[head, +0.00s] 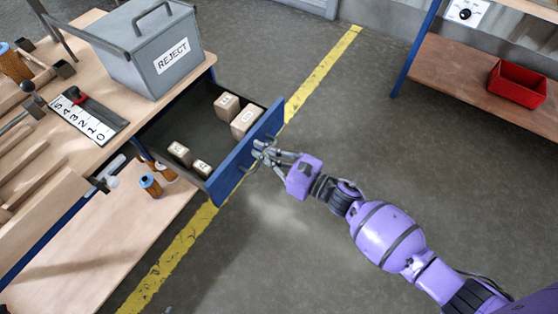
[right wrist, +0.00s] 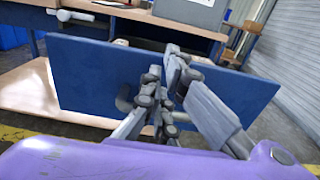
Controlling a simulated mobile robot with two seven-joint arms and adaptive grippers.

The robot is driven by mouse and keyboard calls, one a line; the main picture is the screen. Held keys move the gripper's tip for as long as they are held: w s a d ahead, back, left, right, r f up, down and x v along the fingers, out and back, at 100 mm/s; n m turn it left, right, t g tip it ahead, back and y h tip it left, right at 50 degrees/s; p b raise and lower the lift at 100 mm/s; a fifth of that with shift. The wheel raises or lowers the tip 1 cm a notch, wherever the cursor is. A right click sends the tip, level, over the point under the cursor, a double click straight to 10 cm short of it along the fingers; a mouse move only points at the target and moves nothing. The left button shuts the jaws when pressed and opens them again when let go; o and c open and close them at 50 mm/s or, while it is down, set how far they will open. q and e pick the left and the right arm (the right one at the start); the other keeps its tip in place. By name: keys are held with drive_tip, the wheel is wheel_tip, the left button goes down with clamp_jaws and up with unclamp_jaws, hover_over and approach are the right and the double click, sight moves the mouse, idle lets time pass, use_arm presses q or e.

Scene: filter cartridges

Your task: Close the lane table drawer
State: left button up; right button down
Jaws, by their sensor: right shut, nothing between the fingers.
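The lane table drawer (head: 243,155) is pulled out from the wooden table (head: 52,215). Its blue front faces my right arm, and several small boxes lie inside. In the right wrist view the blue drawer front (right wrist: 85,85) spans most of the picture, with a dark curved handle (right wrist: 124,98) on it. My right gripper (head: 260,152) is shut and empty, with its fingertips at the drawer front near the handle; I cannot tell whether they touch. It also shows in the right wrist view (right wrist: 165,70), covering part of the front. My left gripper is not in view.
A grey REJECT bin (head: 150,50) stands on the table beside the drawer. A number strip (head: 88,122) and an orange-and-blue cartridge (head: 151,185) are nearby. A red bin (head: 517,84) sits on a shelf at the right. The floor in front of the drawer is clear.

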drive_tip(key=shift+x, duration=0.95)
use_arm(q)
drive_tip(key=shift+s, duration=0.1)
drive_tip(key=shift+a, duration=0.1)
use_arm(e)
drive_tip(key=shift+a, duration=0.1)
